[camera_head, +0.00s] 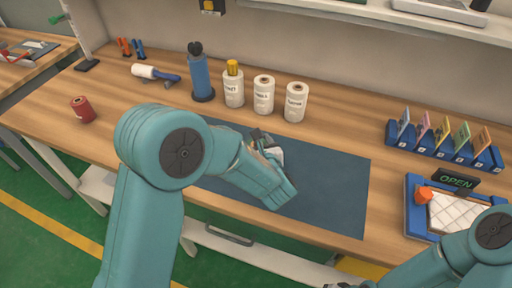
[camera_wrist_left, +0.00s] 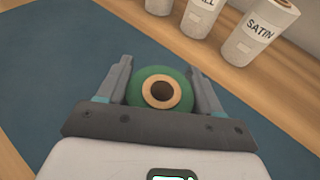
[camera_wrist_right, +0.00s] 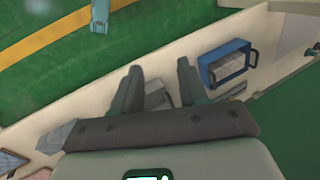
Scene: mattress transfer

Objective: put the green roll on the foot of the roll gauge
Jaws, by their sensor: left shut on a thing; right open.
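The green roll (camera_wrist_left: 134,90) has a tan ring core. My left gripper (camera_wrist_left: 160,70) is shut on it, one finger on each side, above the dark blue mat. In the head view my left arm hides most of this gripper (camera_head: 265,145) and the roll cannot be made out. A thin white post with a green piece near its top and a dark foot (camera_head: 87,65) stands at the back left of the bench; it looks like the roll gauge. My left gripper is well to its right. My right gripper (camera_wrist_right: 158,68) is open and empty, beside the bench's lower shelf.
White labelled rolls (camera_head: 264,95) and a blue cylinder (camera_head: 201,78) stand behind the mat (camera_head: 335,185). A red roll (camera_head: 83,110) and a lint roller (camera_head: 155,74) lie left. A card rack (camera_head: 445,145) and blue-edged tray (camera_head: 414,215) are right. A blue basket (camera_wrist_right: 228,62) is below.

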